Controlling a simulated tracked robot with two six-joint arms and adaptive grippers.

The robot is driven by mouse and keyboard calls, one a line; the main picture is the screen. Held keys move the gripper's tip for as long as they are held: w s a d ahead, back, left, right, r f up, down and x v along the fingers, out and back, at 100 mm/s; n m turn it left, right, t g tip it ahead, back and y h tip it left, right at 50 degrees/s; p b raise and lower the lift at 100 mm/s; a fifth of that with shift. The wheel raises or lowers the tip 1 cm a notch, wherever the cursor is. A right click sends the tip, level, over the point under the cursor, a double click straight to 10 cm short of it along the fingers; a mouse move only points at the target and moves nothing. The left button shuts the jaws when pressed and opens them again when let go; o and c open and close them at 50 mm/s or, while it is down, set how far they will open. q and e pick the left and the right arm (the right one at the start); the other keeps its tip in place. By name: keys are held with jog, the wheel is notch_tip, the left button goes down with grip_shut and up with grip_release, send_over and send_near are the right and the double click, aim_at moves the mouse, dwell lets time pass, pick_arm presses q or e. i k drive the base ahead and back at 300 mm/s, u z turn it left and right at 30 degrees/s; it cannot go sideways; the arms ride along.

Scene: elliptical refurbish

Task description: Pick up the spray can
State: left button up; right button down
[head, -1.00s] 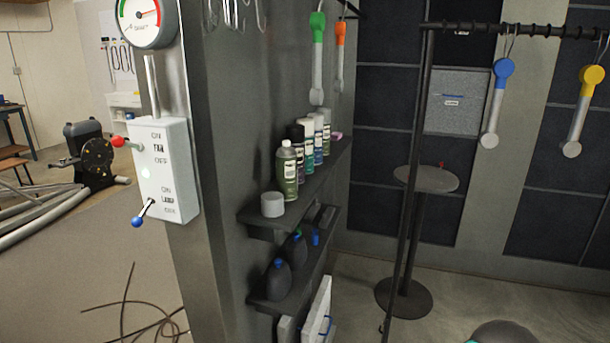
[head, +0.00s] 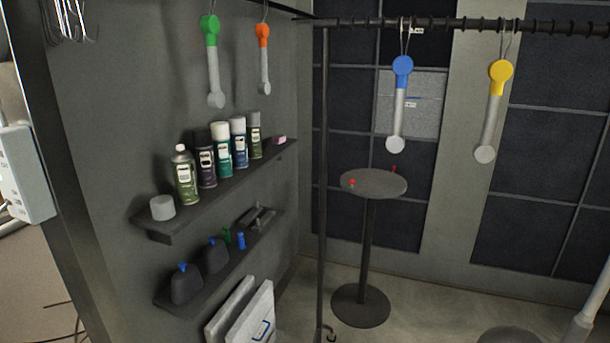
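Several spray cans stand upright in a row on the upper wall shelf (head: 215,190) in the head view. The nearest is an olive-green can (head: 186,178) with its nozzle showing and no cap on it. Behind it stand a dark purple can (head: 206,165), a teal can with a white cap (head: 223,150), a blue can with a white cap (head: 240,143) and a grey-green can (head: 256,136). A loose grey cap (head: 162,208) sits at the shelf's near end. Neither of my grippers is in view.
A lower shelf (head: 225,263) holds dark bottles (head: 187,284) and small items. White panels (head: 250,315) lean below. A round table (head: 373,182) stands beyond a rack post (head: 323,180). Coloured tools, including a blue one (head: 400,100), hang from the rail. Some floor around the table is clear.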

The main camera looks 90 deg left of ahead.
aim_at(182, 162)
jog(key=i, duration=1.05)
jog(key=u, duration=3.15)
jog(key=k, duration=0.55)
jog(key=u, duration=0.25)
jog(key=i, duration=1.7)
jog(key=z, duration=0.35)
